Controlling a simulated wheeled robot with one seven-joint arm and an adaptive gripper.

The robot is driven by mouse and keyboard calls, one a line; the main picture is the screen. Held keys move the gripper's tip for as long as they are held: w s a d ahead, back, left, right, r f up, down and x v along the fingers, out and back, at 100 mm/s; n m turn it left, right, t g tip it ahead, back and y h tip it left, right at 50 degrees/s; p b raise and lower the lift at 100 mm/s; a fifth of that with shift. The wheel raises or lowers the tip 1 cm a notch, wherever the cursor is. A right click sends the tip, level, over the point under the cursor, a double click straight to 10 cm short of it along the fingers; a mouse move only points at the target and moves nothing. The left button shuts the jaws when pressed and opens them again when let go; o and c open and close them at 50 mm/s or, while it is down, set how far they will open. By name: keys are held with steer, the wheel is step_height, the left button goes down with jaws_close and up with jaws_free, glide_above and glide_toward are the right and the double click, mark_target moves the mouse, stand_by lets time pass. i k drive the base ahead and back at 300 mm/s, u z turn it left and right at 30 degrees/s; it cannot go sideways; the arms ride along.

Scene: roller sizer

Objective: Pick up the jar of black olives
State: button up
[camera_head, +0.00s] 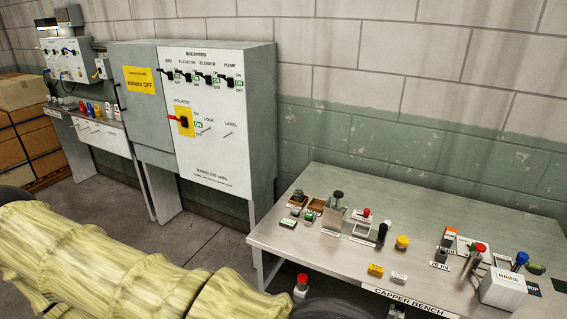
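I cannot pick out a jar of black olives for certain. Small items stand on the capper bench (330,262) at right, too small to identify surely. Among them are a dark upright piece (382,232), a yellow-topped piece (402,242) and red-topped pieces by a metal fixture (474,262). A small red-topped, pale container (301,286) shows low in front of the bench's front edge; its base and contents are unclear. My arm, in a yellowish sleeve, fills the lower left. No gripper fingers can be seen.
A grey breaker cabinet (220,130) stands left of the bench against the block wall. A white box (503,290) sits at the bench's right. Cardboard boxes (22,92) are stacked far left. Grey floor shows between cabinet and bench.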

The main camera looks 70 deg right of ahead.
mark_target(298, 196)
steer(key=k, duration=1.35)
steer(key=z, duration=1.55)
steer(key=i, duration=0.45)
steer(key=z, duration=0.05)
